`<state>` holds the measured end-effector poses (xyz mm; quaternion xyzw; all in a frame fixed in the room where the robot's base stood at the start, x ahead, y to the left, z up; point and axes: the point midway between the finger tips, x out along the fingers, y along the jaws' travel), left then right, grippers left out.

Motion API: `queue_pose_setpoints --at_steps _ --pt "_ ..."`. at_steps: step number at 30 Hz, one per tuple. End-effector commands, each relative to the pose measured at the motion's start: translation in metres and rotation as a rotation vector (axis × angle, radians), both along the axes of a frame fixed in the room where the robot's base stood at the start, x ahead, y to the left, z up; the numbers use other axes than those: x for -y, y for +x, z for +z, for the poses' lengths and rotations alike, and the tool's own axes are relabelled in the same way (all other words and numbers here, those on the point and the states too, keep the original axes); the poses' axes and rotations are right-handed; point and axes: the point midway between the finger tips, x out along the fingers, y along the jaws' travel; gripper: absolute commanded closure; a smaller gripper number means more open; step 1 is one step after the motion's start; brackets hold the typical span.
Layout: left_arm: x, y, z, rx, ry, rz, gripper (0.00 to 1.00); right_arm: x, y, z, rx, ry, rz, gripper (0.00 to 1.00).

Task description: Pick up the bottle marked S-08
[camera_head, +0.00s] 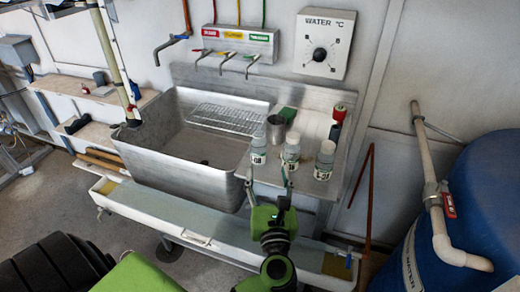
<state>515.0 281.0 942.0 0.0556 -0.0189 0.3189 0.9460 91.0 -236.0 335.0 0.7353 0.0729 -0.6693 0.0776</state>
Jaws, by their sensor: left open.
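Three small bottles with pale grey caps stand in a row on the metal counter right of the sink: a left bottle (258,149), a middle bottle (290,152) and a right bottle (324,160). Each has a marked label, but the print is too small to read, so I cannot tell which is S-08. My left gripper (269,184) is open and empty, its thin fingers spread in front of the left and middle bottles. The fingertips overlap the counter's front edge in the picture; I cannot tell the exact gap to the bottles. My right gripper is out of view.
A metal cup (276,130), a green sponge (287,114) and a red-topped item (339,113) stand behind the bottles. The deep sink (193,145) lies left. A white trough (190,229) runs below; a blue barrel (480,200) stands right.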

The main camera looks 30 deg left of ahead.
Motion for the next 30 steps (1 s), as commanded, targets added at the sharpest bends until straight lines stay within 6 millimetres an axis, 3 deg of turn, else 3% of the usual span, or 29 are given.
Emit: queue_pose_setpoints --at_steps 6,18,25,30 --pt "-0.016 -0.002 -0.015 0.004 -0.12 0.071 0.45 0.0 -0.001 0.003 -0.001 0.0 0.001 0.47" --pt "-0.062 0.051 -0.015 0.005 -0.116 0.071 0.45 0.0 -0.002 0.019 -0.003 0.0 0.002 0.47" --pt "-0.071 0.063 -0.015 0.005 -0.116 0.07 0.45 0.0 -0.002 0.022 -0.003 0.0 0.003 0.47" --pt "-0.082 0.083 -0.017 0.004 -0.111 0.071 0.45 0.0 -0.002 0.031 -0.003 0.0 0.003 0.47"
